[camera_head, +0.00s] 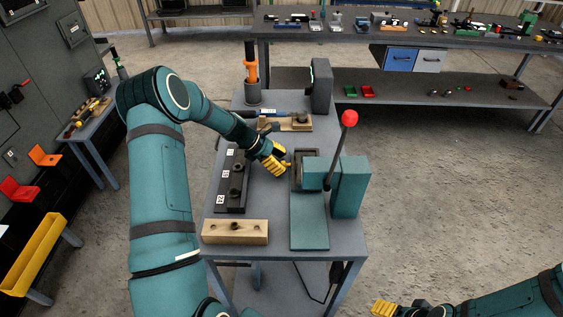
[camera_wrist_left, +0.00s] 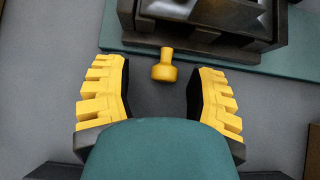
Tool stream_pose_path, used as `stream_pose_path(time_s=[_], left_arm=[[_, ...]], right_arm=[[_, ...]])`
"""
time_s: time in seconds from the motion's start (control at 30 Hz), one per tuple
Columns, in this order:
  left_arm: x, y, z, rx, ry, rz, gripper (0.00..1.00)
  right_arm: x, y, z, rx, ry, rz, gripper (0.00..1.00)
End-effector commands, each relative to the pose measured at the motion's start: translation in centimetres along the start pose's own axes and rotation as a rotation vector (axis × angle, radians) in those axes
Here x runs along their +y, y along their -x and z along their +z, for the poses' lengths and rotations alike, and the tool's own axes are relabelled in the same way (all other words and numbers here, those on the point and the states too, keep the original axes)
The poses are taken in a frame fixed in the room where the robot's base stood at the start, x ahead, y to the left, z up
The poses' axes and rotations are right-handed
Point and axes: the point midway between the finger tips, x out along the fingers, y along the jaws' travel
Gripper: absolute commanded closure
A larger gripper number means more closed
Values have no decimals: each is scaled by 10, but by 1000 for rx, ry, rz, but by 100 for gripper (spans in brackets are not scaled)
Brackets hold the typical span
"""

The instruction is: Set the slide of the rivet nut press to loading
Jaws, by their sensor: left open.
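The rivet nut press (camera_head: 348,188) is a teal block on a teal base plate, with a black lever and a red knob (camera_head: 349,118). Its dark slide (camera_head: 309,156) sits at the back left of the press. In the left wrist view, the dark slide block (camera_wrist_left: 205,32) carries a small yellow knob (camera_wrist_left: 164,68). My left gripper (camera_head: 277,160) is open just left of the slide. In the left wrist view its fingers (camera_wrist_left: 160,98) stand on both sides of the knob, apart from it. My right gripper (camera_head: 384,308) is at the bottom edge, away from the press; its opening is unclear.
On the press table, a dark numbered rack (camera_head: 231,198) and a wooden block with holes (camera_head: 235,233) stand left of the press. Behind are another wooden block (camera_head: 285,124), an orange-handled tool in a cup (camera_head: 251,66) and a dark upright device (camera_head: 321,86).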

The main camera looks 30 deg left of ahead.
Motion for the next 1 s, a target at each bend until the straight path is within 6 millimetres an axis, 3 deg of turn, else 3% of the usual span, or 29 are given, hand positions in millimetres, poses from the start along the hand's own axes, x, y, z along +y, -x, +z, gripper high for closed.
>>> stream_pose_path(time_s=[0.5, 0.7, 1.0], left_arm=[[1, 95, 0, 2, -1, 6, 43], [1, 112, 0, 1, -1, 3, 43], [0, 114, 0, 1, 0, 2, 43]], right_arm=[[0, 0, 0, 0, 0, 0, 31], [0, 0, 0, 0, 0, 0, 31], [0, 0, 0, 0, 0, 0, 31]])
